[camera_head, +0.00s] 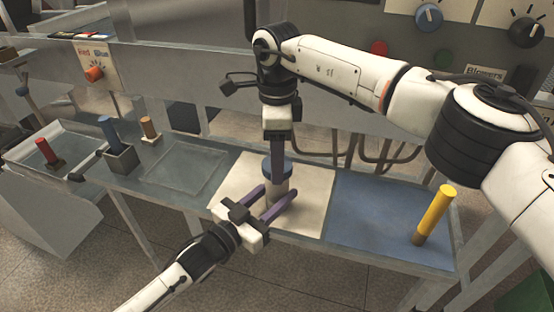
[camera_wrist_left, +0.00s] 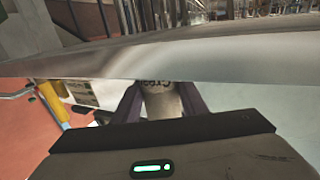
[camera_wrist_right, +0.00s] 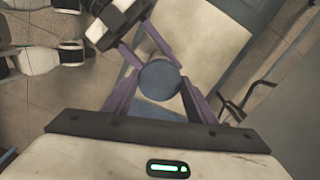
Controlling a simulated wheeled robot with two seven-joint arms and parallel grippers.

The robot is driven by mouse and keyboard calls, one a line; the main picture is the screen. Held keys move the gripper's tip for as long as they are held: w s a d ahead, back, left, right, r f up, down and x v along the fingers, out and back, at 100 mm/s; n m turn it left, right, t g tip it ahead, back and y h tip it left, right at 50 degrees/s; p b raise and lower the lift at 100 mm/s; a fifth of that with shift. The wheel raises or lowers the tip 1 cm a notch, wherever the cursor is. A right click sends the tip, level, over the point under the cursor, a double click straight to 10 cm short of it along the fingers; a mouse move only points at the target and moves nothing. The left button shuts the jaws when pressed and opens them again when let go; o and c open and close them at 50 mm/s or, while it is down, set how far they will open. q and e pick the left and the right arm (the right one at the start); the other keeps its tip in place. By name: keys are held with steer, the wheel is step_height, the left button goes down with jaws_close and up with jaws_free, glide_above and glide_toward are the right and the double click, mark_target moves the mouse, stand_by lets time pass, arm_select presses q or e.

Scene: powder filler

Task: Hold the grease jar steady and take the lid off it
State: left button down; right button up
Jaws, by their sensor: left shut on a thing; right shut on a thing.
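The pale grease jar (camera_head: 283,190) stands upright on the cream mat (camera_head: 312,180) in the head view. Its lettered side shows in the left wrist view (camera_wrist_left: 160,102). My left gripper (camera_head: 276,199) comes in low from the front left and is shut on the jar's body. The round blue lid (camera_head: 289,169) is at the top of the jar; it also shows in the right wrist view (camera_wrist_right: 160,79). My right gripper (camera_head: 278,172) points down from above and is shut on the lid. Whether the lid is apart from the jar is hard to tell.
A blue mat (camera_head: 385,220) with a yellow cylinder (camera_head: 435,212) lies to the right. A clear tray (camera_head: 183,168), a blue-handled tool in a dark holder (camera_head: 121,160) and a red-handled one (camera_head: 48,152) are to the left. A control panel with knobs (camera_head: 429,17) rises behind.

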steer(key=shift+r, duration=2)
arm_select(q)
steer(key=c, duration=1)
jaws_free()
steer(key=shift+s+a, duration=0.1)
